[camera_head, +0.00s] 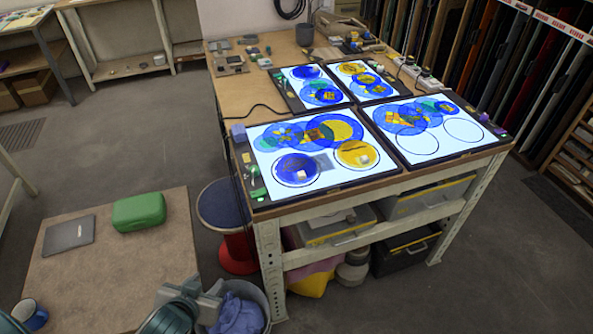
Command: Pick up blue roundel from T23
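A blue roundel (292,165) lies in a black ring outline at the lower left of the front-left lit panel (327,182). Another, smaller blue roundel (306,71) lies on the back-left lit panel (291,84). I cannot read any T23 label, so I cannot tell which place it names. My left gripper (196,290) is low at the bottom of the view, over the floor beside the bench and well apart from the panels. Its fingers are unclear, and I see nothing held. My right gripper is out of view.
A yellow roundel (356,154) lies right of the front blue one. The front-right panel (437,154) has two rings without roundels. A red-based stool (237,253) and a bin with blue cloth (237,313) stand left of the bench. Floor farther left is partly clear.

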